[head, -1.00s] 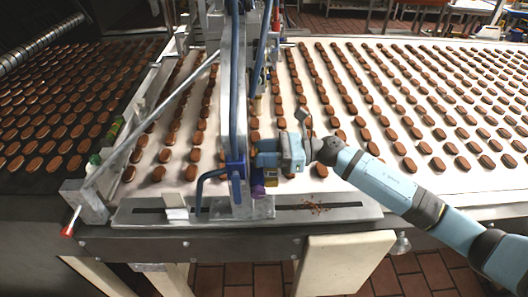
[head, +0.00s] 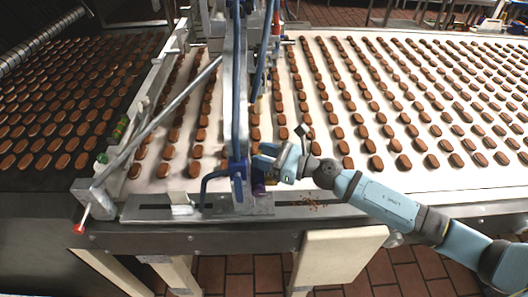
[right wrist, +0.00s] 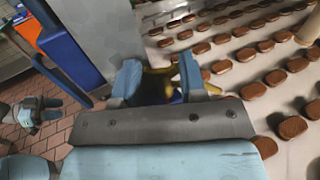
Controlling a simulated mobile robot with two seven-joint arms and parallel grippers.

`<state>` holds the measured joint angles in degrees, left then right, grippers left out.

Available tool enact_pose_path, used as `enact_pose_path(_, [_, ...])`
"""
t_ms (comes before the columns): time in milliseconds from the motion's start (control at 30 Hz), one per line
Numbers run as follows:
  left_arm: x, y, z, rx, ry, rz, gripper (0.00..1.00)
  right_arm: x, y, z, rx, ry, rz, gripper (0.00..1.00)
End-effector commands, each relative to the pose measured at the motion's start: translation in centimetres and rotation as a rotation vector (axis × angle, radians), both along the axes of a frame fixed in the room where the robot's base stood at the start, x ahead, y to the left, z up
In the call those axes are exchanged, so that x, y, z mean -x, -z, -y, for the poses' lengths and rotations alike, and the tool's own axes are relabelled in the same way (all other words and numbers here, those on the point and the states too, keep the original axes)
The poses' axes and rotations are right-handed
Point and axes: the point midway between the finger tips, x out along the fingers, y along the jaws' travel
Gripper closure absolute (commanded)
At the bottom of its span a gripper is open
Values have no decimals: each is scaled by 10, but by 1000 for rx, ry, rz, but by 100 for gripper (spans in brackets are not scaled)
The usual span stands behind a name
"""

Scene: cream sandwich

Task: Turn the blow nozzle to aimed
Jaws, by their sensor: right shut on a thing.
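The blow nozzle appears to be the small yellow and dark part (right wrist: 160,84) between my right fingers in the right wrist view, largely hidden by them. My right gripper (head: 264,163) is shut on it, low at the front of the grey upright post (head: 238,120). The fingers, seen in the right wrist view (right wrist: 158,80), stand on either side of the part. A purple knob (head: 258,187) shows just below the gripper in the head view. A grey-blue shape (right wrist: 38,110) at the left of the right wrist view looks like my left gripper, too small to read.
Rows of cream sandwich biscuits (head: 402,162) lie on the white belt (head: 345,178) behind and to the right. A blue clamp (head: 238,168) with a bent handle sits left of my right gripper. Crumbs (head: 313,203) lie on the front metal plate (head: 345,211).

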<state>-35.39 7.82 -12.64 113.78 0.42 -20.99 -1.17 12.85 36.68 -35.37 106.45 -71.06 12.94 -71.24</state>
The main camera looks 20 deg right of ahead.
Motion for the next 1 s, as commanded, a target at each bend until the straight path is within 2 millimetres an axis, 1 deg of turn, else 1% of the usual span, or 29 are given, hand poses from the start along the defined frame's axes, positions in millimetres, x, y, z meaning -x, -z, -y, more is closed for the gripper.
enact_pose_path(67, [1, 2, 1, 0, 0, -5, 57, 0, 0, 0, 0, -1, 0, 85])
enact_pose_path(100, [1, 2, 1, 1, 1, -5, 57, 0, 0, 0, 0, -1, 0, 55])
enact_pose_path(167, [2, 2, 2, 2, 1, -6, 57, 0, 0, 0, 0, -1, 0, 41])
enact_pose_path(200, [2, 2, 2, 2, 2, -6, 57, 0, 0, 0, 0, -1, 0, 36])
enact_pose_path(633, [1, -1, 4, 6, 4, -3, 57, 1, 0, -1, -1, -4, -1, 36])
enact_pose_path(733, [1, 2, 4, 6, 4, -2, 57, 0, 1, -1, 0, -12, 0, 36])
enact_pose_path(867, [1, 14, 4, 7, 4, 1, 57, -1, 5, 0, 0, -57, 0, 36])
enact_pose_path(1000, [1, 38, 4, 7, 4, 1, 57, -4, 8, 2, 2, -169, 2, 36])
